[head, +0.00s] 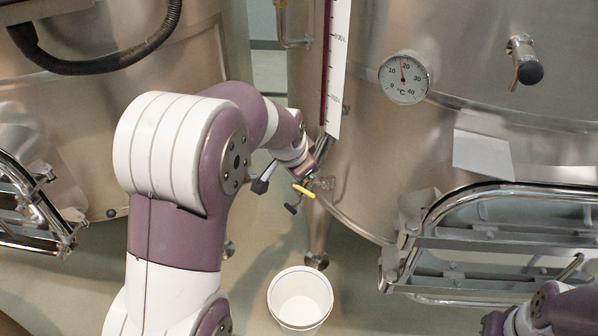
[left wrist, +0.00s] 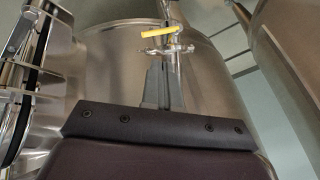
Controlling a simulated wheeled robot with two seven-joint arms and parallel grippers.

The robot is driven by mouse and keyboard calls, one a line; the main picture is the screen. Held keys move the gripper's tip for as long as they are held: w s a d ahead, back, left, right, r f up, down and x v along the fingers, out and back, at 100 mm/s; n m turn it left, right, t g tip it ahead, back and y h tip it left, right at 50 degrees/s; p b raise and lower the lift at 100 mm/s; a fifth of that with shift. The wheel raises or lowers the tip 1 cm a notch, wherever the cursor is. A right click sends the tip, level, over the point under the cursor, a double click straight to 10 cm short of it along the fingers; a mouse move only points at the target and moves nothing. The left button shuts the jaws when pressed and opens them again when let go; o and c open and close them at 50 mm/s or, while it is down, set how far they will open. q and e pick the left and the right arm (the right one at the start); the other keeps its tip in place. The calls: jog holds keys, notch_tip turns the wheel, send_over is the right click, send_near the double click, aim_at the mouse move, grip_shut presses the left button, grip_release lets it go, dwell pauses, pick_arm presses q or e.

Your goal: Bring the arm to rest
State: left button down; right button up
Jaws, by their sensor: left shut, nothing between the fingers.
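My left arm (head: 175,150) reaches from the left across the head view, bent at the elbow, with its wrist (head: 322,148) close to the large steel vat. My left gripper (left wrist: 158,70) is shut and empty in the left wrist view. Its grey fingers point at a metal valve with a yellow handle (left wrist: 157,32), which also shows in the head view (head: 304,191). I cannot tell the exact gap between fingertips and valve. Part of my right arm (head: 560,310) shows at the bottom right corner; its gripper is not visible.
A large steel vat (head: 450,140) with a round thermometer (head: 404,77) fills the right. Another vat (head: 80,110) stands at the left. A white bucket (head: 300,298) is on the floor below the valve. Metal frames (head: 500,240) stick out at right and left.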

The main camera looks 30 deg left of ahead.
pick_arm(q)
jog(key=shift+s+r, duration=0.5)
jog(key=shift+s, duration=0.05)
jog(key=shift+d, duration=0.1)
